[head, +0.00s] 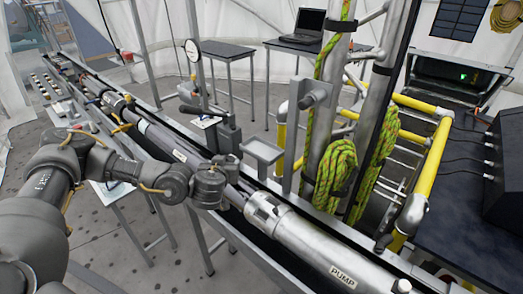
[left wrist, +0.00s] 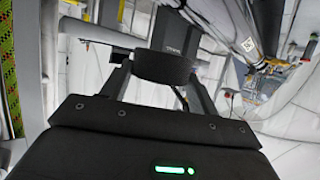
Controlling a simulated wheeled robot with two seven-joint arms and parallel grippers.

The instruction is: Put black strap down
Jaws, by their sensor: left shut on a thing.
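In the left wrist view, my left gripper (left wrist: 160,82) is shut on a black strap (left wrist: 164,68). The strap is a dark curved band between the two fingers, with a thin flat tail running to the left. In the head view, my left arm comes in from the left. Its gripper (head: 222,125) is raised over the long pipe assembly, left of the upright metal posts. The strap is small and dark there and hard to tell from the gripper. My right gripper is in neither view.
A silver cylinder marked PUMP (head: 320,255) lies at the front. Green rope coils (head: 335,175) hang on upright posts. Yellow rails (head: 432,165) and a black table (head: 450,225) stand at the right. A small table (head: 228,50) and a laptop (head: 308,22) stand behind.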

